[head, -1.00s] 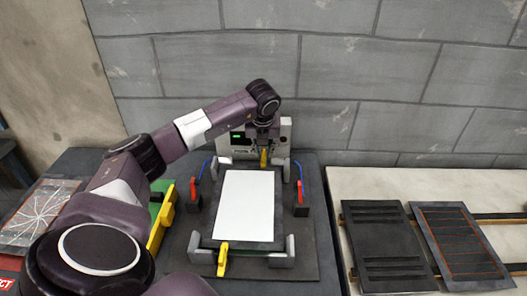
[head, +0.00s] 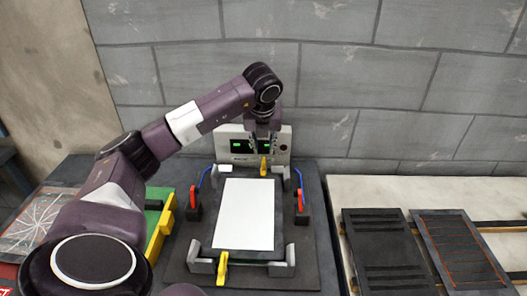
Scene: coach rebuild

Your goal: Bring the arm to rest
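My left arm reaches in from the left over the fixture, and my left gripper (head: 263,145) hangs down near the fixture's back edge, in front of the grey control box (head: 281,141). Its fingers look apart with nothing between them. Below it, a white sheet on a dark plate (head: 246,213) lies flat in the fixture, between grey corner blocks. A yellow clamp (head: 263,167) stands at the back and another yellow clamp (head: 222,268) at the front. My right gripper is not in view.
Red-handled clamps with blue cables flank the fixture, one on the left (head: 194,197) and one on the right (head: 301,202). A cracked panel (head: 42,222) and a green-and-yellow holder (head: 157,228) are at left. Two dark panels, ribbed (head: 386,250) and orange-lined (head: 462,252), lie on the right table.

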